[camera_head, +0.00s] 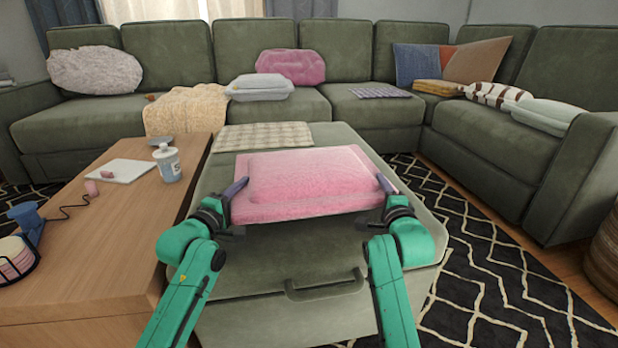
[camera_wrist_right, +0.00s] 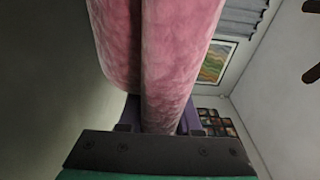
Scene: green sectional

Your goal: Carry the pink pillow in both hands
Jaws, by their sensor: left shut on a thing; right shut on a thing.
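The pink pillow (camera_head: 310,180) is a flat, fuzzy rectangle in the middle of the head view, over the green ottoman (camera_head: 235,180). My left gripper (camera_head: 236,188) is shut on its left edge. My right gripper (camera_head: 386,184) is shut on its right edge. In the right wrist view the pillow (camera_wrist_right: 165,60) fills the centre and runs down between the purple fingers of my right gripper (camera_wrist_right: 160,118). I cannot tell how far the pillow's underside is from the ottoman top.
A wooden table (camera_head: 110,235) stands at left with a jar (camera_head: 167,163) and a white board (camera_head: 120,171). A checked blanket (camera_head: 262,137) lies on the ottoman behind the pillow. The green sectional (camera_head: 350,110) wraps the back and right, with another pink pillow (camera_head: 291,66).

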